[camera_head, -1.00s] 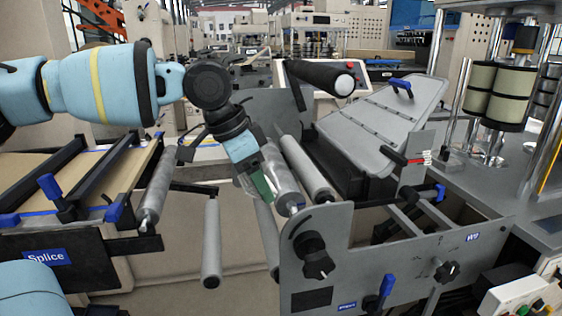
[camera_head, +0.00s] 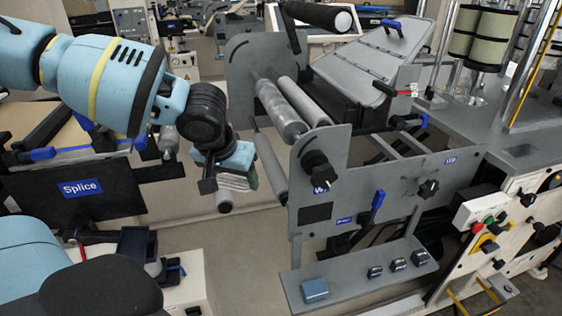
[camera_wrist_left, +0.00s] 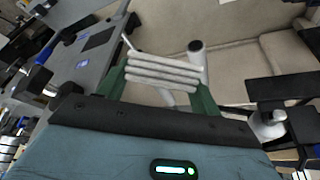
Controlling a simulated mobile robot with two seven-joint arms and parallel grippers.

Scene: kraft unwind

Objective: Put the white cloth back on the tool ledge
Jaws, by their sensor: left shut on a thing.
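My left gripper (camera_head: 238,180) is shut on the white cloth (camera_head: 232,183) and holds it in the air, left of the grey machine frame. In the left wrist view, the folded cloth (camera_wrist_left: 163,72) shows as several pale layers between the green fingers of the gripper (camera_wrist_left: 160,85). The grey tool ledge (camera_head: 345,282) juts out low at the front of the machine, below and right of the gripper. A blue block (camera_head: 314,290) and several small dark items lie on it. My right gripper is not in view.
Metal rollers (camera_head: 279,113) and the machine's side plate (camera_head: 315,165) stand right of the gripper. A blue-handled lever (camera_head: 377,207) rises behind the ledge. A button box (camera_head: 490,208) is at the right. The dark Splice panel (camera_head: 80,190) is at the left.

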